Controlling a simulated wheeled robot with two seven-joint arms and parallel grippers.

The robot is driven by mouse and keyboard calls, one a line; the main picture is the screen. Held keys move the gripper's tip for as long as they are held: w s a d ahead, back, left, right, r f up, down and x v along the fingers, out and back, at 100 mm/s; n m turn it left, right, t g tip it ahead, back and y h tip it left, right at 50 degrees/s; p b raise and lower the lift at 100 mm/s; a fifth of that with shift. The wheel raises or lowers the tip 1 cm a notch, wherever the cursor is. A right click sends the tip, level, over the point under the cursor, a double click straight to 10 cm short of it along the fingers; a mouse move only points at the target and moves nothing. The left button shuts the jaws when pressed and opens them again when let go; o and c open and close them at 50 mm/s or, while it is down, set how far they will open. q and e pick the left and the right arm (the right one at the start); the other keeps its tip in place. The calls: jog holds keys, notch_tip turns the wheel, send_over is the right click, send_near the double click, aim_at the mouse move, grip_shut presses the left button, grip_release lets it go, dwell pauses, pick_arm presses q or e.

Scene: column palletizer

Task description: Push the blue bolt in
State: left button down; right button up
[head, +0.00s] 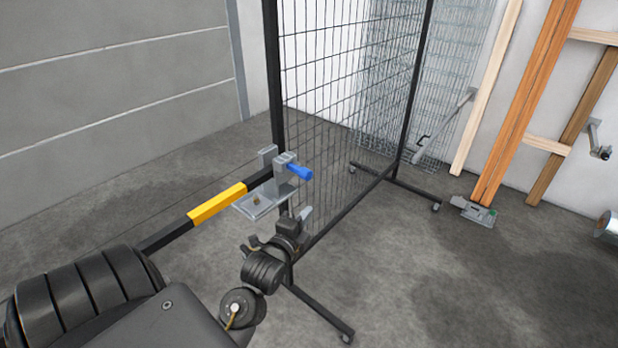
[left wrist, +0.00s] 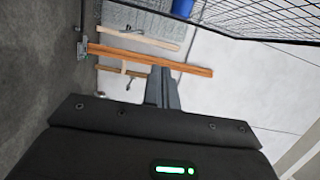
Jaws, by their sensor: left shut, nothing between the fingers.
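The blue bolt (head: 300,172) sticks out to the right of a grey latch block (head: 284,168) on the mesh frame's post. In the left wrist view, the blue bolt (left wrist: 182,7) shows at the top edge, partly cut off, beyond the fingertips. My left gripper (head: 306,213) is just below the bolt in the head view, apart from it. In the left wrist view, its grey fingers (left wrist: 162,76) are together with nothing between them. My right gripper is not in view.
A black mesh panel (head: 330,75) stands on wheeled feet behind the latch. A yellow-and-black bar (head: 217,204) runs left from the latch. Wooden boards (head: 527,100) lean on the back wall. Concrete floor at the right is mostly clear.

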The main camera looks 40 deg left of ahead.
aim_at(295, 168)
pick_arm(q)
jog(key=shift+s+a+r, duration=0.1)
jog(key=shift+s+r, duration=0.05)
jog(key=shift+r, duration=0.6)
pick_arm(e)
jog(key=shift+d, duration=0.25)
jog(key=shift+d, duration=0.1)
